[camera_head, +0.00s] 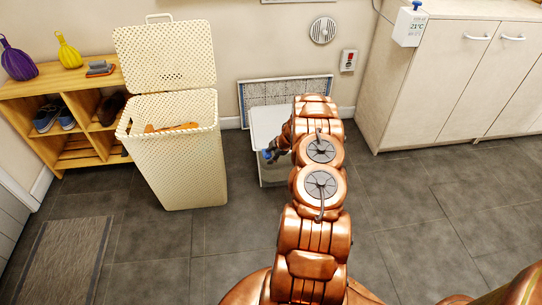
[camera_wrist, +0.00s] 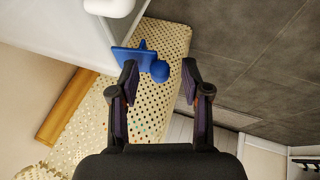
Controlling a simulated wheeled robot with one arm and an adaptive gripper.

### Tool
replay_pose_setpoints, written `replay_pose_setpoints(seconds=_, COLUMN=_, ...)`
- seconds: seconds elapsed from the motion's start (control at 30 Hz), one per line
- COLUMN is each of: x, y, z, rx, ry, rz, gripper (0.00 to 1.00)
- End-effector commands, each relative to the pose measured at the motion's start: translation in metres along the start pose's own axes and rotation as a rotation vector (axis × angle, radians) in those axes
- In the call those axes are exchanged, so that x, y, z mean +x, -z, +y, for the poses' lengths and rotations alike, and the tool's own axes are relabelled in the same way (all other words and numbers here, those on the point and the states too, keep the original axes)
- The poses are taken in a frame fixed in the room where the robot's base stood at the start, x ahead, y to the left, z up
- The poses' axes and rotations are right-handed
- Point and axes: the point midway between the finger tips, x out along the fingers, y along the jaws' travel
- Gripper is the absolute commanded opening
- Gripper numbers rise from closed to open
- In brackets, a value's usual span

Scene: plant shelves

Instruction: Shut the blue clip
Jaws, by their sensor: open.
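The blue clip (camera_wrist: 127,58) is on the edge of a white box in the wrist view, a flat plate with a round knob. A small bit of blue (camera_head: 267,154) shows beside my gripper in the head view. My gripper (camera_wrist: 160,66) is open, with its two dark fingertips apart. The clip's round knob appears between or just beyond the fingertips; I cannot tell if they touch. The white box (camera_head: 268,122) stands on the floor, partly hidden behind my arm. How far the clip is turned is not clear.
A cream perforated hamper (camera_head: 180,165) with its lid raised stands left of the box. A wooden shoe shelf (camera_head: 75,88) is further left. The grey floor between is clear.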

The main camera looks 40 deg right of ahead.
Motion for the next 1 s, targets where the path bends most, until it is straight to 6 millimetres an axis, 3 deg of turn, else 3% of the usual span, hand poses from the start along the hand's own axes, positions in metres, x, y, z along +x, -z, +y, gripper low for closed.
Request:
replay_pose_setpoints(seconds=0.07, x=-0.0002, y=-0.0001, z=0.0000, rx=0.000, ry=0.000, rz=0.000, gripper=0.47)
replay_pose_setpoints(seconds=0.53, x=-0.0003, y=-0.0002, z=-0.0003, rx=0.000, ry=0.000, rz=0.000, gripper=0.00)
replay_pose_setpoints(seconds=1.0, x=0.0034, y=-0.0006, z=-0.0040, rx=-0.008, ry=-0.019, rz=0.002, gripper=0.00)
